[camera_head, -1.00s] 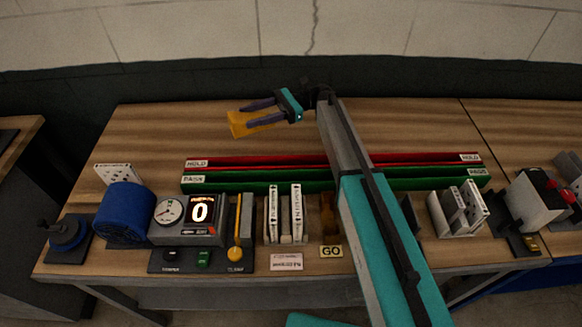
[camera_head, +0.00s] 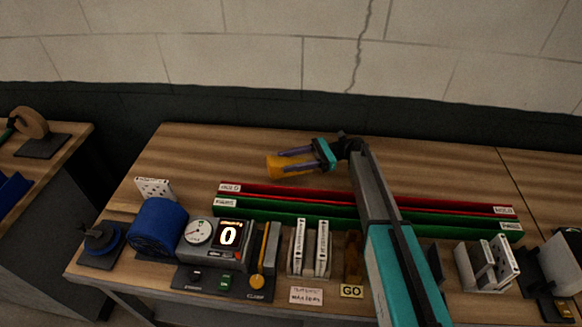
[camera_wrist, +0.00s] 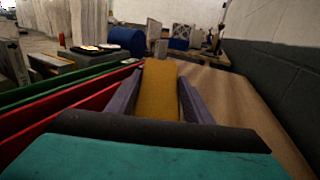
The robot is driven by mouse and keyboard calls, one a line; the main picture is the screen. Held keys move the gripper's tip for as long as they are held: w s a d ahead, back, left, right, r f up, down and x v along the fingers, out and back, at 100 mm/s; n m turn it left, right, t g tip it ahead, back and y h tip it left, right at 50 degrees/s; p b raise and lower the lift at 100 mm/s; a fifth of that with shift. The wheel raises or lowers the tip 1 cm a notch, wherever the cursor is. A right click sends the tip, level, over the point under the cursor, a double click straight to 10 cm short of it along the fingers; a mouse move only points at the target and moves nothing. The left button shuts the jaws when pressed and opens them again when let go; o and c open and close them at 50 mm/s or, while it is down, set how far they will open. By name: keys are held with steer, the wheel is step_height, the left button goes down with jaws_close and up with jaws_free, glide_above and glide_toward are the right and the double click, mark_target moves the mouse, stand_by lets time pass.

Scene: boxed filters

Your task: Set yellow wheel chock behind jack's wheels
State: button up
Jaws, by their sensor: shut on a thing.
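The yellow wheel chock (camera_head: 279,168) is in my gripper (camera_head: 297,160), above the back part of the wooden bench. In the wrist view the chock (camera_wrist: 157,92) lies between the two purple fingers of my gripper (camera_wrist: 158,95), which are shut on its sides. The chock's far end points left in the head view, away from my wrist. I cannot tell the exact gap between chock and bench top. I see no jack or jack wheels in either view.
Red HOLD and green PASS rails (camera_head: 360,205) run along the bench (camera_head: 200,150). In front stand a blue roll (camera_head: 158,228), a gauge with a lit 0 (camera_head: 229,236), a yellow-handled clamp (camera_head: 262,255) and white filters (camera_head: 321,248). Another bench (camera_head: 75,140) is at left.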

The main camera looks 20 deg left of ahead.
steer(key=shift+f, duration=0.15)
steer(key=shift+f+p, duration=0.8)
steer(key=shift+f, duration=0.95)
steer(key=o, duration=1.3)
steer(key=shift+f, duration=0.1)
steer(key=shift+c, duration=0.2)
steer(key=shift+w+d+b, duration=0.3)
steer(key=shift+d+b, duration=0.05)
steer(key=shift+d, duration=0.05)
steer(key=b+v, duration=0.3)
steer(key=v, duration=0.6)
steer(key=shift+w+d+b, duration=0.15)
steer(key=shift+w+b, duration=0.1)
steer(key=shift+b, duration=0.05)
steer(key=shift+v, duration=0.75)
